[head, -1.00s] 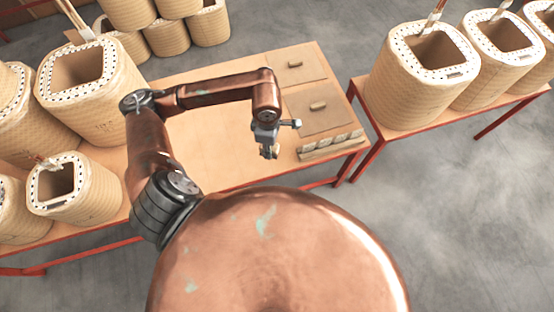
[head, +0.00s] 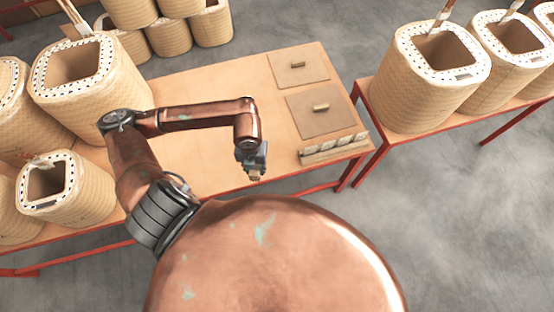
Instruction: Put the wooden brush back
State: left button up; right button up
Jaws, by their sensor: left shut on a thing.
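My left gripper (head: 253,168) hangs above the near edge of the wooden table (head: 215,95), pointing down. It is shut on a small brown piece (head: 256,178), which seems to be the wooden brush. Only a little of it shows, so its shape is hard to tell. The gripper is left of a low wooden rack (head: 335,148) with several small pale blocks and is apart from it. My right gripper is out of view.
Two flat square boards, a near one (head: 333,121) and a far one (head: 280,75), lie on the table's right part, each with a small wooden block on top. The table's middle is clear.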

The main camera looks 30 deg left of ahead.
pick_arm(q)
jog(key=w+f, duration=0.4)
jog(key=w, duration=0.4)
jog(key=b, duration=0.2)
send_over(277, 161)
jog(key=f, duration=0.4)
jog(key=shift+s+f, duration=0.3)
jog(key=shift+f, duration=0.1)
jog(key=shift+w+f, duration=0.15)
jog(key=shift+f, duration=0.05)
notch_tip(277, 161, down, 3)
jog(key=shift+w+f, duration=0.1)
jog(key=shift+f, duration=0.1)
jog(key=o, duration=0.7)
jog(key=shift+f, duration=0.1)
jog(key=o, duration=0.4)
